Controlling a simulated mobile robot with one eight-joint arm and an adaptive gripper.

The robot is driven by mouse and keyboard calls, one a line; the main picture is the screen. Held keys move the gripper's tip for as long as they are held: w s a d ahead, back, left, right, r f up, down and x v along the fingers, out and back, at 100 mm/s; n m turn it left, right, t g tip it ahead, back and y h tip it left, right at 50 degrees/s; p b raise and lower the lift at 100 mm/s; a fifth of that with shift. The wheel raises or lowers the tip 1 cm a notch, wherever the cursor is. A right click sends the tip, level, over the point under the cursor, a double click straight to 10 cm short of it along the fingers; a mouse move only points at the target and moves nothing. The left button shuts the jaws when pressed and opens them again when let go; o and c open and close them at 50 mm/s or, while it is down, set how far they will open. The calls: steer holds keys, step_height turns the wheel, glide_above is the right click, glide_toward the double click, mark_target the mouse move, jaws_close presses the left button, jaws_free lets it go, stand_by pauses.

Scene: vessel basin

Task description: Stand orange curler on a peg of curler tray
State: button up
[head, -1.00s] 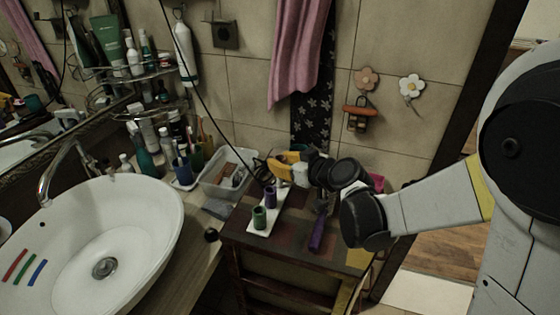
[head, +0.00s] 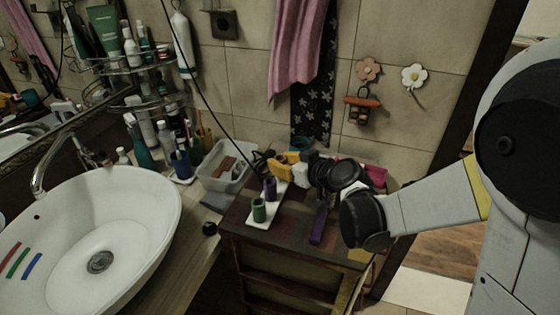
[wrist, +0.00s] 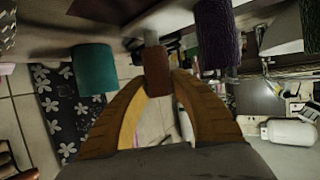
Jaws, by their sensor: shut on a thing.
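The white curler tray (head: 254,221) lies on the dark cabinet top. A green curler (head: 259,210) and a purple curler (head: 270,188) stand upright on it. My gripper (head: 281,166) is at the tray's far end, its yellow fingers partly covering that area. In the wrist view, my gripper (wrist: 156,78) is shut on the orange curler (wrist: 156,70), which looks brownish there. A pale peg-like piece (wrist: 152,38) shows just beyond the curler; I cannot tell whether the curler is around it. A teal curler (wrist: 93,70) and the purple curler (wrist: 217,35) are on either side, apart from the fingers.
A purple-handled tool (head: 319,224) lies right of the tray. A clear bin (head: 226,172) stands to the left, near the sink (head: 100,230). A pink item (head: 375,174) is at the back right. The cabinet top between tray and purple handle is bare.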

steer(key=shift+f+b, duration=0.55)
steer(key=shift+f, duration=0.15)
steer(key=o, duration=0.8)
steer(key=shift+o, duration=0.2)
steer(key=v, duration=1.2)
steer(key=shift+s, duration=0.15)
steer(key=s+d+m+h, duration=0.1)
steer(key=s, duration=0.1)
steer(key=s+d+m+g+h, duration=0.1)
steer(key=s, duration=0.2)
steer(key=s+d+f+m+g+h, duration=0.1)
steer(key=s, duration=0.2)
steer(key=shift+s+d+f, duration=0.1)
steer(key=shift+s+d, duration=0.05)
steer(key=shift+s, duration=0.05)
steer(key=s+d+m+h, duration=0.1)
steer(key=s+d, duration=0.1)
steer(key=s, duration=0.1)
steer(key=s+d+m+g+h, duration=0.1)
steer(key=s+d+m+h, duration=0.1)
steer(key=s+d, duration=0.1)
steer(key=s+d+f+m+h, duration=0.1)
steer(key=s+d+h, duration=0.1)
steer(key=s+d, duration=0.1)
steer(key=shift+s+d+g, duration=0.1)
steer(key=shift+s+g, duration=0.25)
steer(key=shift+g, duration=0.05)
